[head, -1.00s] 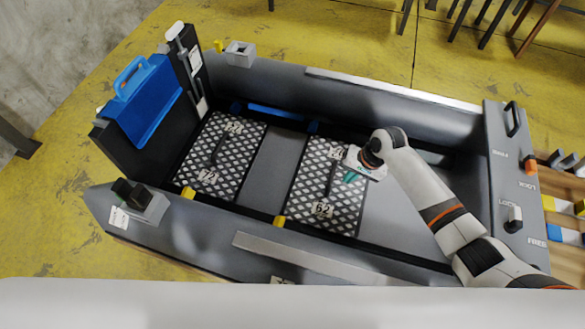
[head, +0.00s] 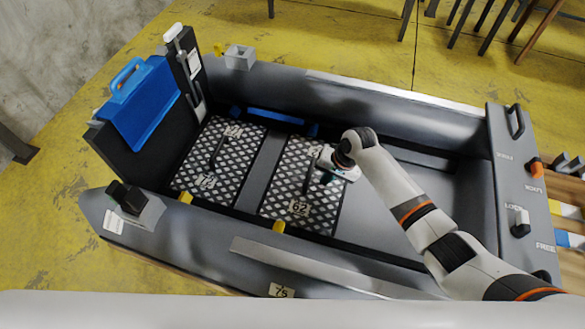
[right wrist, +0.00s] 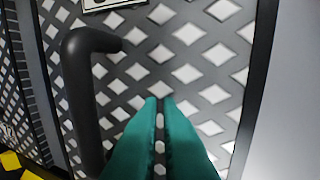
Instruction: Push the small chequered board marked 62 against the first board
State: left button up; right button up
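The chequered board marked 62 (head: 285,185) lies flat on the boat floor, with a dark handle on top. A narrow grey strip of floor (head: 262,170) shows between the two boards. My right gripper (head: 326,178) is low over the right part of the 62 board. In the right wrist view its teal fingers (right wrist: 160,102) are together and empty, just right of the black handle (right wrist: 82,90). Whether they touch it is unclear. My left gripper is not in view.
The grey boat tubes (head: 350,110) border the floor on both long sides. A blue case (head: 145,100) hangs at the left end. Yellow tabs (head: 279,227) sit along the near edge. Bare floor lies right of the 62 board, under my right arm.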

aim_at(311, 172)
jog(key=shift+w+a+f+b, duration=0.1)
jog(key=shift+w+a+b, duration=0.15)
jog(key=shift+a, duration=0.75)
jog(key=shift+w+a+r+b, duration=0.1)
jog(key=shift+w+a+b, duration=0.15)
jog(key=shift+a, duration=0.8)
jog(key=shift+w+a+f+b, duration=0.1)
jog(key=shift+w+a+b, duration=0.15)
jog(key=shift+a, duration=0.75)
jog(key=shift+s+d+p, duration=0.15)
jog(key=shift+d+p, duration=0.55)
jog(key=shift+p, duration=0.2)
jog(key=shift+s+d, duration=0.15)
jog(key=shift+d, duration=0.25)
notch_tip(311, 172, up, 9)
jog(key=p, duration=1)
